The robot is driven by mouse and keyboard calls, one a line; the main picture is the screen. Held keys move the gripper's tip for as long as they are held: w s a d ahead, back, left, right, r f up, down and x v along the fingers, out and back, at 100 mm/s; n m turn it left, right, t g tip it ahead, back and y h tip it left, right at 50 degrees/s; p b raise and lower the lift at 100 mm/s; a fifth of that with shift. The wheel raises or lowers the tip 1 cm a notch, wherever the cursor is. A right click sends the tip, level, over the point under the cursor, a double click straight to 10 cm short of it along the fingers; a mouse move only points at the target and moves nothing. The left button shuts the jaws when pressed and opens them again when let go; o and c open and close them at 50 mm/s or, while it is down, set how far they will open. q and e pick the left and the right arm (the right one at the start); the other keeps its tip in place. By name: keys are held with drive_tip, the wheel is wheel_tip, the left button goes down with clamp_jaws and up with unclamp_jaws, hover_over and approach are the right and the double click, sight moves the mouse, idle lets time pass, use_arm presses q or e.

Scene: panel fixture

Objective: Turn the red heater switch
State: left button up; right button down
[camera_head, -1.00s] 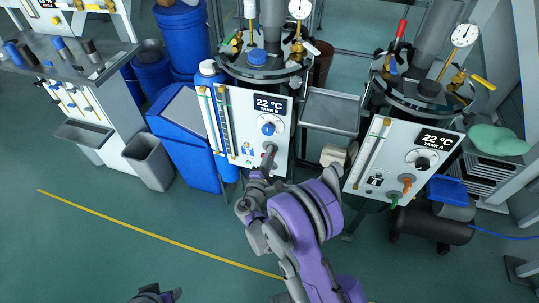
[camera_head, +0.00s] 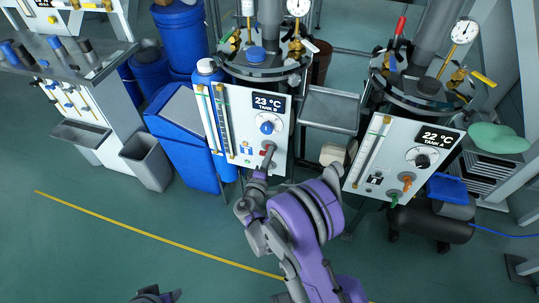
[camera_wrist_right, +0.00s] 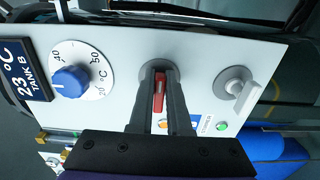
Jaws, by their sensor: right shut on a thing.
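The red heater switch (camera_wrist_right: 158,92) is on the white Tank B panel (camera_wrist_right: 205,55), between the blue temperature dial (camera_wrist_right: 70,80) and a grey knob. My right gripper (camera_wrist_right: 158,80) is shut on the switch, one dark finger along each side. In the head view the right gripper (camera_head: 266,160) reaches the lower part of the Tank B panel (camera_head: 225,115), and only a bit of red shows there. The Tank B display (camera_head: 268,105) reads 23 °C. My left gripper (camera_head: 157,295) shows only partly at the bottom edge, away from the panel.
The grey knob (camera_wrist_right: 235,88) sits near the switch, with small orange (camera_wrist_right: 163,124) and green (camera_wrist_right: 222,126) lights nearby. The Tank A panel (camera_head: 400,150) stands to the right, reading 22 °C. A blue bin (camera_head: 185,145) stands left. The green floor in front is clear.

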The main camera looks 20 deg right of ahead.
drive_tip(key=shift+a, duration=0.1)
drive_tip(key=c, duration=0.9)
unclamp_jaws()
drive_tip(key=shift+s, duration=0.1)
drive_tip(key=p+v, duration=0.1)
drive_tip(key=v, duration=0.9)
drive_tip(key=shift+s+a, duration=0.25)
drive_tip(key=shift+d, duration=0.1)
